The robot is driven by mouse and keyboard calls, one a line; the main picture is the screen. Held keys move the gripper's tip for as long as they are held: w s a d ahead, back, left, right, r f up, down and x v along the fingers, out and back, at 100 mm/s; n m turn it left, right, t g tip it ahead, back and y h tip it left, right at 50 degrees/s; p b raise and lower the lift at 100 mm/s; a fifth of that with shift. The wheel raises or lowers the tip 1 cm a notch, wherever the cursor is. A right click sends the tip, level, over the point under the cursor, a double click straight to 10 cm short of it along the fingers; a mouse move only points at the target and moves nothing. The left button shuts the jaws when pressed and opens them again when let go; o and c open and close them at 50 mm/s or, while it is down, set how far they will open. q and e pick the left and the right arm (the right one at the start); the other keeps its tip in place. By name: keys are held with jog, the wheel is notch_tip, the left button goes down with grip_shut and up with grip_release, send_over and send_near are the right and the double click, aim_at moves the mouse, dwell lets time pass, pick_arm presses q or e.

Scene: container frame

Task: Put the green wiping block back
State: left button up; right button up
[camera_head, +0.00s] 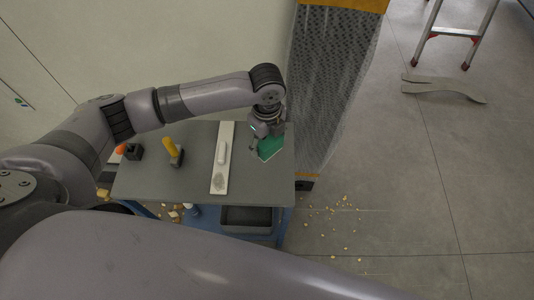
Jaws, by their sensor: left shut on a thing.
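The green wiping block (269,149) is at the right end of the grey table (200,192), beneath my left gripper (264,139). My left arm comes in from the left over the table and points down there. The left gripper is shut on the green block. I cannot tell whether the block touches the tabletop or is just above it. The fingers are small in this view and partly hidden by the wrist. My right gripper is not in view.
A white strip (228,138) with a grey smudge lies left of the block. A yellow-handled tool (172,148) and a black holder (134,152) stand farther left. A dark bin (246,218) is below the tabletop. A wrapped mesh stack (335,75) rises close at the right.

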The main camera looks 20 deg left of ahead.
aim_at(267, 138)
pick_arm(q)
notch_tip(267, 138, down, 8)
jog(key=shift+f+p, duration=0.2)
jog(key=shift+p, duration=0.2)
jog(key=o, duration=1)
notch_tip(267, 138, up, 12)
jog(key=shift+r+b, duration=0.1)
jog(key=shift+b, duration=1.05)
